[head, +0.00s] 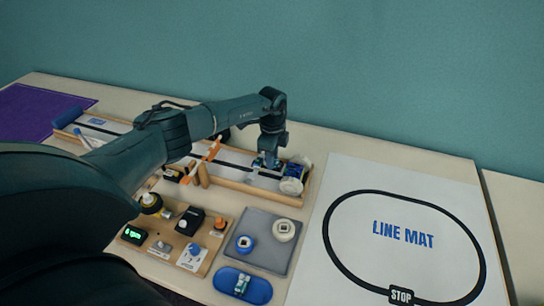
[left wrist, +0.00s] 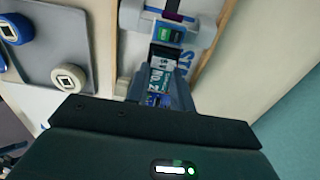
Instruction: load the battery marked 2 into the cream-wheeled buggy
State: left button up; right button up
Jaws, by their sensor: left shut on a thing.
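My left gripper (head: 267,163) is above the right end of the wooden-edged track in the head view. In the left wrist view the gripper (left wrist: 158,88) is shut on a small battery (left wrist: 160,74) with a teal and white label; its number is hard to read. The cream-wheeled buggy (head: 294,174) stands at the track's right end, just right of the gripper. In the left wrist view the buggy (left wrist: 168,30) shows just beyond the battery, its wheels to either side. I cannot tell whether battery and buggy touch. My right gripper is not in view.
A blue tray (head: 262,291) with a small block on it is at the front. A wooden board (head: 218,216) carries several parts. The line mat (head: 385,270) lies at right.

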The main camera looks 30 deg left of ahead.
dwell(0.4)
pick_arm(q)
jog(key=o, duration=1.5)
jog(key=shift+c, duration=0.2)
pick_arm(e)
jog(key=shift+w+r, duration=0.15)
pick_arm(q)
notch_tip(320, 180, up, 4)
jog(key=p, duration=0.4)
jog(key=shift+r+p, duration=0.3)
jog(key=shift+r, duration=0.65)
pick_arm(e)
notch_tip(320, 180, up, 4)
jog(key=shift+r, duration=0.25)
